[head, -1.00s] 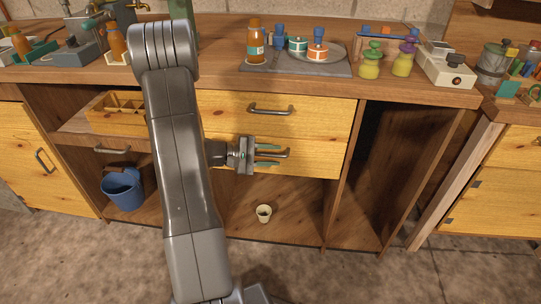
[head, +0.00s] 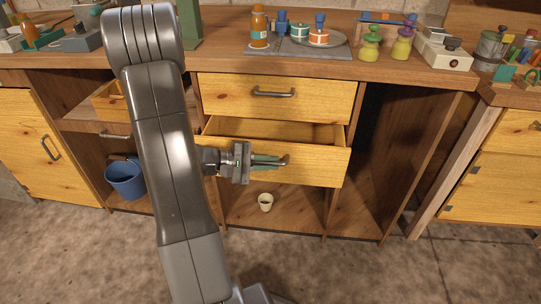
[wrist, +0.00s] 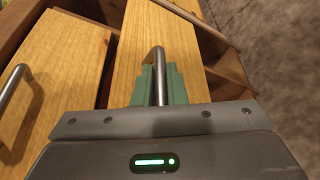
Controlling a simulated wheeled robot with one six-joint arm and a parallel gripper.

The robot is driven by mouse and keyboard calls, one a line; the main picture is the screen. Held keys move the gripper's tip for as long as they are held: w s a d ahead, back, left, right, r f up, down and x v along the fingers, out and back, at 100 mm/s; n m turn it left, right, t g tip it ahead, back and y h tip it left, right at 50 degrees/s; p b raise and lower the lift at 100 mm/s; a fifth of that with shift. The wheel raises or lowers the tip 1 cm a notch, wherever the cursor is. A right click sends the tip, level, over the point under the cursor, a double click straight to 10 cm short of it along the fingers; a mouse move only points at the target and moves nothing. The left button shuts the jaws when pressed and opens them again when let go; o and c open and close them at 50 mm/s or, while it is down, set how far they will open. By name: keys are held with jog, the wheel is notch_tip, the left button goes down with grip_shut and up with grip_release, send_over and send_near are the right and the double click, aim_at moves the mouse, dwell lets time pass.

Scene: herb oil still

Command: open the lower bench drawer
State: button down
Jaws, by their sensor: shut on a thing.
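The lower bench drawer (head: 310,167) has a yellow wood front and stands partly pulled out under the upper drawer (head: 315,99), with its empty-looking inside showing. My gripper (head: 268,161) is at the drawer's front, its green fingers shut on the metal bar handle (head: 285,161). In the wrist view, the handle (wrist: 159,75) runs between the two green fingers (wrist: 159,86). The upper drawer is closed, with its own bar handle (head: 273,93). My arm hides the left end of the lower drawer.
A small cream cup (head: 265,202) stands in the open space below the drawer. A blue bucket (head: 125,180) is on the left. Bottles and a tray (head: 300,49) are on the bench top. The floor in front is clear.

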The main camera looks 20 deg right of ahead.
jog(key=s+a+b, duration=0.2)
jog(key=s+a, duration=0.4)
jog(key=s, duration=0.4)
jog(key=shift+s+a, duration=0.15)
jog(key=shift+a, duration=0.05)
jog(key=c, duration=1.5)
grip_release()
jog(key=p+v, duration=0.3)
jog(key=v, duration=1)
jog(key=shift+a+p, duration=0.4)
jog(key=shift+d, duration=0.1)
jog(key=shift+b+x, duration=2)
jog(key=shift+x, duration=4.8)
